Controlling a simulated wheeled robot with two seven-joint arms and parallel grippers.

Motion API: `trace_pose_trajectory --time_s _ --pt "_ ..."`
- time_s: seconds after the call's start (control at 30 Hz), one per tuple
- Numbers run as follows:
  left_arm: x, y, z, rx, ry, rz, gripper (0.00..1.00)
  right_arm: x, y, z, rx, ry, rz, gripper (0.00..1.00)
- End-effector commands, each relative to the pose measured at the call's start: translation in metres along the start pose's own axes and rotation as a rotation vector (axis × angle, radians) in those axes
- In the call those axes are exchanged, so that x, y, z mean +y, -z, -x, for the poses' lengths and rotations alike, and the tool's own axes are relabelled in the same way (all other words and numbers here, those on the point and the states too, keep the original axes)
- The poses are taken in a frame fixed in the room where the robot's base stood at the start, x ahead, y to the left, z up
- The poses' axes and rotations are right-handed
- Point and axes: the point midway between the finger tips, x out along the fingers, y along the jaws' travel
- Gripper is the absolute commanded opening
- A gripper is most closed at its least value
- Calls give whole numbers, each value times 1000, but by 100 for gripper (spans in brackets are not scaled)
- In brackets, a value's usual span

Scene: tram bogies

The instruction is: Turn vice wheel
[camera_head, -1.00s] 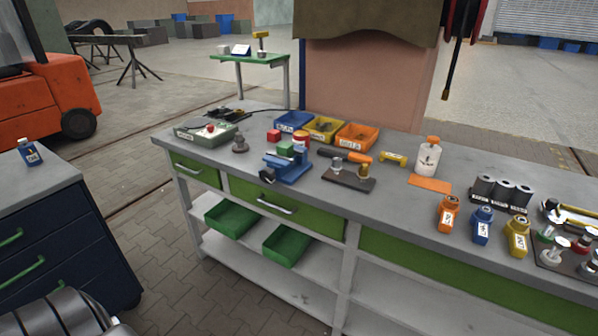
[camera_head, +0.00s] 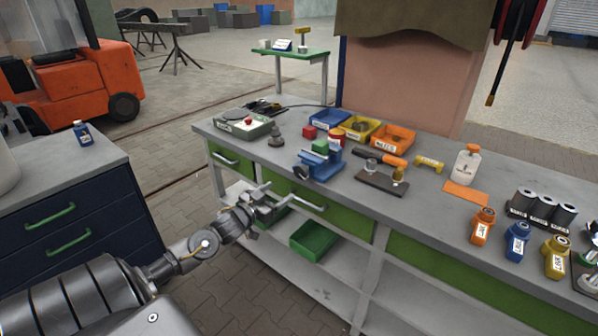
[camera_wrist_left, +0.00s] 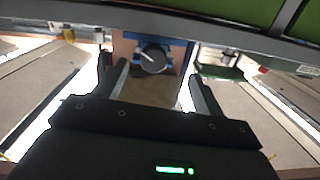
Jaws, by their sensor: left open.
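The blue vice (camera_head: 324,164) stands at the front edge of the grey workbench, with a green block (camera_head: 320,146) at its top. Its dark round wheel (camera_head: 301,172) faces the front left side. In the left wrist view the wheel (camera_wrist_left: 152,60) shows as a dark disc with a pale streak, beyond the fingers and between them in the picture. My left gripper (camera_head: 280,192) is open and empty, in front of the bench drawers and lower than the vice. It also shows in the left wrist view (camera_wrist_left: 158,74), apart from the wheel. My right gripper is out of view.
A grey control box (camera_head: 246,125) and a small grey part (camera_head: 276,138) sit left of the vice. Blue, yellow and orange bins (camera_head: 394,138) stand behind it. A dark plate (camera_head: 381,184) with fittings lies to its right. Green trays (camera_head: 314,240) are below.

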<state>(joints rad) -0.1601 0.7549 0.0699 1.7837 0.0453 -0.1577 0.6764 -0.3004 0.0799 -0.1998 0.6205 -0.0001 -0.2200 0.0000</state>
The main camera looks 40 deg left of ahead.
Motion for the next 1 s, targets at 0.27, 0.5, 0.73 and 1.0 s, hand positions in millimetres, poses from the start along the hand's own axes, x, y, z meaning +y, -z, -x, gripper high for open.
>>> trace_pose_trajectory --time_s 0.27,0.5,0.73,1.0 --pt "4 28 -2 46 -22 3 70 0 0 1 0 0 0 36" --pt "4 31 -29 47 -20 2 70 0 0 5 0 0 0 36" --pt "5 31 -72 45 -18 4 70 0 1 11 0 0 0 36" --pt "6 31 -103 43 -20 2 70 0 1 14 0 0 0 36"
